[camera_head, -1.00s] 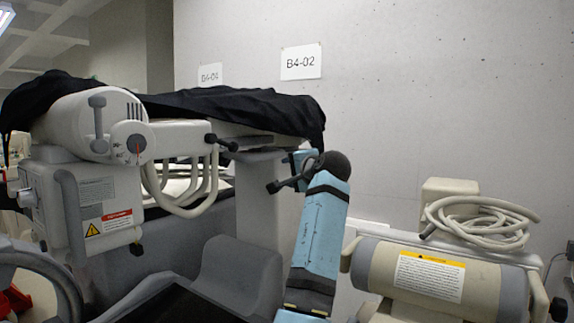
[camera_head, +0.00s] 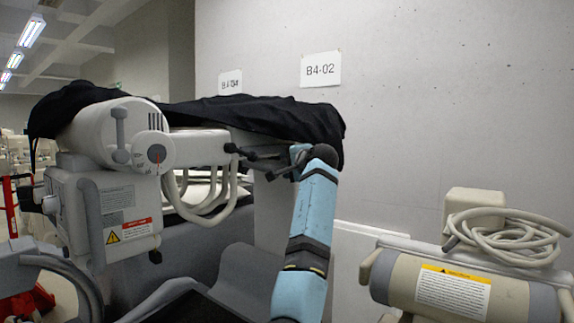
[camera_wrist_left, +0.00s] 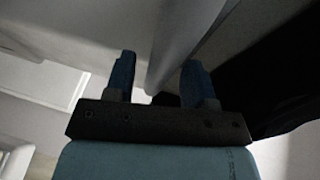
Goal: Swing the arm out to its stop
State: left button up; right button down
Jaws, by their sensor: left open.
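The cart's pale arm (camera_head: 200,146) reaches right from a white drum-shaped head (camera_head: 105,132), under a black cloth (camera_head: 265,112). A dark knobbed lever (camera_head: 236,149) sticks out near its right end. My left gripper (camera_head: 272,165), at the end of my blue arm, is right of this lever and below the cloth. It is small and partly hidden there. In the left wrist view the two blue fingers (camera_wrist_left: 160,62) are apart, with a pale curved surface beyond them. I cannot tell whether they touch anything. My right gripper is not in view.
A beige cylinder unit (camera_head: 455,290) with a yellow label and coiled hose (camera_head: 508,238) stands at the lower right. Looped hoses (camera_head: 205,205) hang under the pale arm. A concrete wall (camera_head: 450,110) is behind.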

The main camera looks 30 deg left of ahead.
pick_arm(q)
jog(key=shift+w+a+f, duration=0.1)
jog(key=shift+w+a, duration=0.15)
jog(key=shift+a, duration=0.3)
